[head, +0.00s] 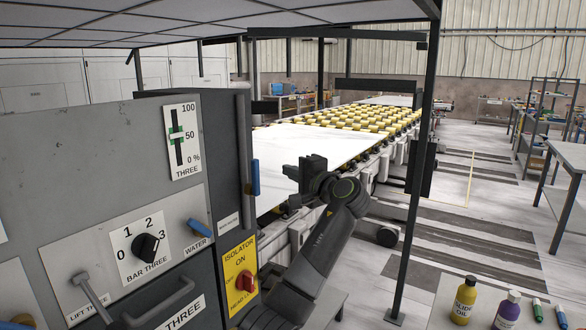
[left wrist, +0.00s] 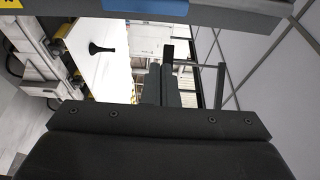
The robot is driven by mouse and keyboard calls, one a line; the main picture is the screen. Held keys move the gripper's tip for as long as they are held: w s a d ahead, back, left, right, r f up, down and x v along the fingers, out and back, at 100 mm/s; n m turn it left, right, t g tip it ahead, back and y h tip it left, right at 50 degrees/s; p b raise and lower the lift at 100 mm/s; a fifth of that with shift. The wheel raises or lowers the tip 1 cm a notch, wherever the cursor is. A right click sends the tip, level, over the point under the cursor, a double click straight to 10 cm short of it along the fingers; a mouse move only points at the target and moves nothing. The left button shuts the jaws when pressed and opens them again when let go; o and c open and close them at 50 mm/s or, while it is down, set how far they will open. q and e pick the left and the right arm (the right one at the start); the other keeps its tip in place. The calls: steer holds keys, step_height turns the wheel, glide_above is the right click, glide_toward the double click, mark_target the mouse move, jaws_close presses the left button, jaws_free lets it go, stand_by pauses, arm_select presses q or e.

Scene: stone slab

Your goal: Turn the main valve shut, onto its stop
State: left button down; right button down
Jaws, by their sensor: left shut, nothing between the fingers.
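No part in view carries a readable "main valve" label. A blue upright handle (head: 252,177) sits on the dark side of the cabinet, above a small white label (head: 228,222) too small to read; I cannot tell for certain that it is the main valve. A blue bar, apparently this handle, also shows at the top edge of the left wrist view (left wrist: 160,6). My left gripper (head: 305,172) is shut and empty, to the right of the handle and apart from it in the picture. Its dark fingers show in the left wrist view (left wrist: 162,78). My right gripper is out of view.
The grey cabinet carries a blue WATER lever (head: 198,229), a BAR THREE knob (head: 145,246), a LIFT lever (head: 92,296) and a red isolator switch (head: 244,284). A white slab (head: 320,143) lies behind my gripper. A dark post (head: 420,170) stands right of my arm.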

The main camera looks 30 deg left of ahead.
mark_target(253, 178)
arm_select(q)
steer(key=s+a+p, duration=0.1)
steer(key=a+p, duration=0.4)
steer(key=a, duration=0.1)
steer(key=shift+s+a, duration=0.2)
steer(key=shift+s, duration=0.05)
steer(key=shift+d+f, duration=0.1)
